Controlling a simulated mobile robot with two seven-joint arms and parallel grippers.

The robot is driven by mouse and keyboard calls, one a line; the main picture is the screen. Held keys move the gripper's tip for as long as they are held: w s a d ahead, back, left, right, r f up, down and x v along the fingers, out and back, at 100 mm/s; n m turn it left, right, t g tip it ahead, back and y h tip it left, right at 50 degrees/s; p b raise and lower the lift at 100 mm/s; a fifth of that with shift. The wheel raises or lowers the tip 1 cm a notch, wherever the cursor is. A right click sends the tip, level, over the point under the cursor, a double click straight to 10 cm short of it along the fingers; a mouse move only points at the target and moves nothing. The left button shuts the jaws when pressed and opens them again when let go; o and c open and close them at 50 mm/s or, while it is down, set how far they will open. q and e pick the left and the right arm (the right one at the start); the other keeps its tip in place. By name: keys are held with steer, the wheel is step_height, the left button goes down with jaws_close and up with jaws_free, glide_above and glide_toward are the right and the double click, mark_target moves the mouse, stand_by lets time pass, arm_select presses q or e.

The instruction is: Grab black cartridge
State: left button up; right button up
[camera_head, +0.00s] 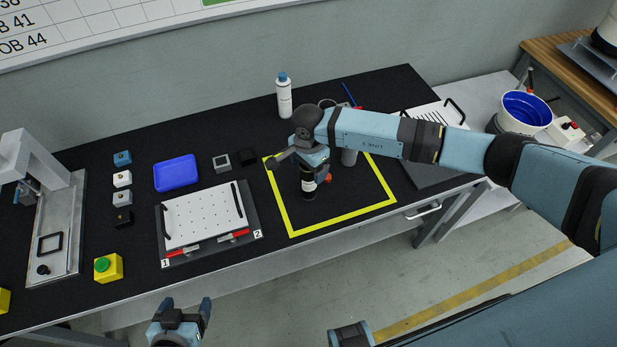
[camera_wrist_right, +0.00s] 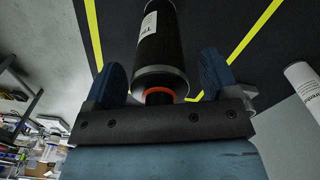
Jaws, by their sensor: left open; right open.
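The black cartridge (camera_head: 308,186), a dark cylinder with a white label, is inside the yellow outlined square on the black table. In the right wrist view the cartridge (camera_wrist_right: 161,50) lies between the two blue fingers of my right gripper (camera_wrist_right: 165,85), with gaps on both sides. An orange ring shows at its near end. That gripper is open, and in the head view my arm partly hides it and the cartridge's top. My left gripper (camera_head: 181,316) is open and empty in front of the table, at the bottom of the head view.
A grey cylinder (camera_head: 349,157) stands behind the cartridge; a pale cylinder (camera_wrist_right: 303,82) shows at right in the wrist view. Left of the yellow outline (camera_head: 347,219) are a white perforated plate (camera_head: 202,215) and a blue tray (camera_head: 176,173). A white bottle (camera_head: 284,97) stands behind.

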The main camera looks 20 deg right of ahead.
jaws_close()
steer(key=shift+r, duration=0.15)
